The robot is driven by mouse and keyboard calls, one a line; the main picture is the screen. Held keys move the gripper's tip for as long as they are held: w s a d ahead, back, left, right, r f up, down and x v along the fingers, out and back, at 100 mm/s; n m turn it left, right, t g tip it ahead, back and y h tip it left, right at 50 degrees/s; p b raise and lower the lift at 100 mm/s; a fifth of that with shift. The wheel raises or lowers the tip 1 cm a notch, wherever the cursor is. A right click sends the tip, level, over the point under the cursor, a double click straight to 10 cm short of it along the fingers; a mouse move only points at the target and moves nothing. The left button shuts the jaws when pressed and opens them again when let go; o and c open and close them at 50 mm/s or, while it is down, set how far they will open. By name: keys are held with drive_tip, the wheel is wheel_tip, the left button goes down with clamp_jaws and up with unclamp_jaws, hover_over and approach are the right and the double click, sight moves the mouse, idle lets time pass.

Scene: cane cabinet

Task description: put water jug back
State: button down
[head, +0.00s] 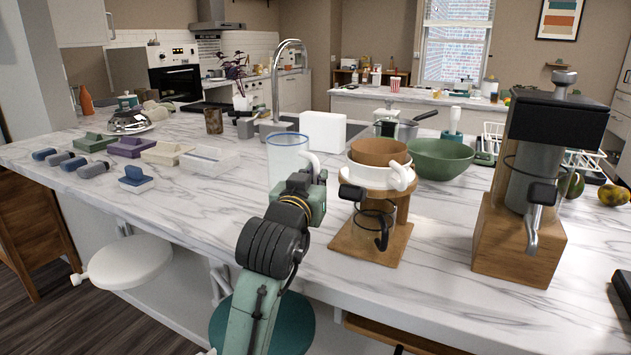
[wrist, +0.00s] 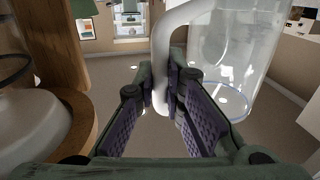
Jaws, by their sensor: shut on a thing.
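The water jug (head: 287,152) is a clear, upright vessel with a blue rim and a white handle (head: 313,164). It is over the marble counter, left of the wooden dripper stand. My gripper (head: 306,184) is at its right side, shut on the handle. The wrist view, which looks upside down, shows the white handle (wrist: 161,85) between my gripper's fingers (wrist: 165,95) and the clear jug body (wrist: 228,45) beside them. My gripper and arm hide part of the jug's base, so I cannot tell whether it touches the counter.
The dripper stand (head: 372,243) with a white dripper (head: 380,174) is close on the right. A white block (head: 323,131) is behind the jug. Several lidded dishes are at left. The counter (head: 215,205) is clear front-left.

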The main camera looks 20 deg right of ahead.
drive_tip(key=shift+f, duration=0.35)
drive_tip(key=shift+f, duration=0.15)
drive_tip(key=c, duration=1.7)
unclamp_jaws()
drive_tip(key=shift+s, duration=0.1)
drive_tip(key=b+v, duration=0.2)
drive_tip(key=v, duration=1)
